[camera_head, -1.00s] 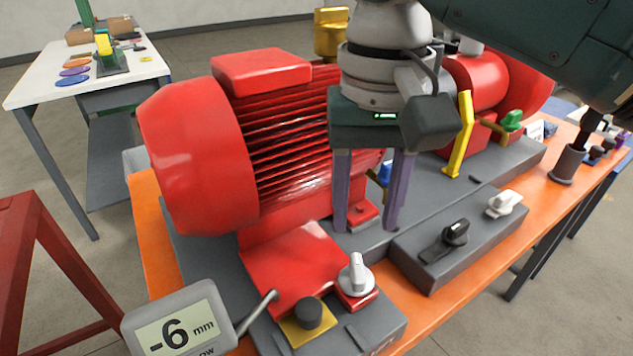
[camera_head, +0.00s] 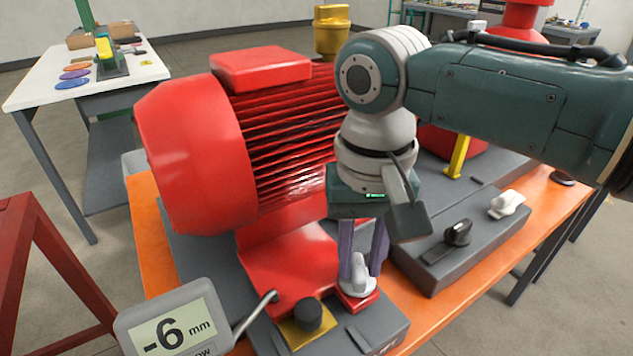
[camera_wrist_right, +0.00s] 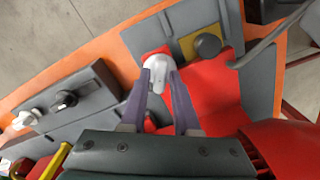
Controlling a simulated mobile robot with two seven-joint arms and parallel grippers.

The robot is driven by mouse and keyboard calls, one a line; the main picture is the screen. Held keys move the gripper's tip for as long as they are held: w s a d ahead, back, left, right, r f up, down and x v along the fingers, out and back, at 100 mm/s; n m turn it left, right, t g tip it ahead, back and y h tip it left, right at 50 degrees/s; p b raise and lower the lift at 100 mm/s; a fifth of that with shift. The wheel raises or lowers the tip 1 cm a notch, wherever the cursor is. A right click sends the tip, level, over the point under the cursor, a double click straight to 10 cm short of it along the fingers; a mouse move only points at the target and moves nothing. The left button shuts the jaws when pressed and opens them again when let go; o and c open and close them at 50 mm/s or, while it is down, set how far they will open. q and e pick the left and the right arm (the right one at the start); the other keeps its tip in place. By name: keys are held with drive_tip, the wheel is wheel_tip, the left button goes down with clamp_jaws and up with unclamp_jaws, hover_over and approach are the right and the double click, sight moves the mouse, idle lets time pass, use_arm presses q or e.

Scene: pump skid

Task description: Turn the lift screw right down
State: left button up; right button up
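A white knob (camera_head: 358,276) with a raised handle stands on a small red block at the motor's front foot; I take it to be the lift screw. It also shows in the right wrist view (camera_wrist_right: 160,72). My right gripper (camera_head: 362,264) points down over the knob, its two purple fingers apart on either side of the handle. The right wrist view shows the same fingers (camera_wrist_right: 160,78) flanking the handle; I cannot tell whether they touch it. A grey display (camera_head: 178,330) reads -6 mm, with a partly cut-off word below. My left gripper is out of view.
The red motor (camera_head: 200,160) stands close to the left of my right gripper. A black knob (camera_head: 308,313) on a yellow plate is near the white knob. A grey switch box (camera_head: 440,268) with a black and a white knob lies to the right.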

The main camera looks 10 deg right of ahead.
clamp_jaws()
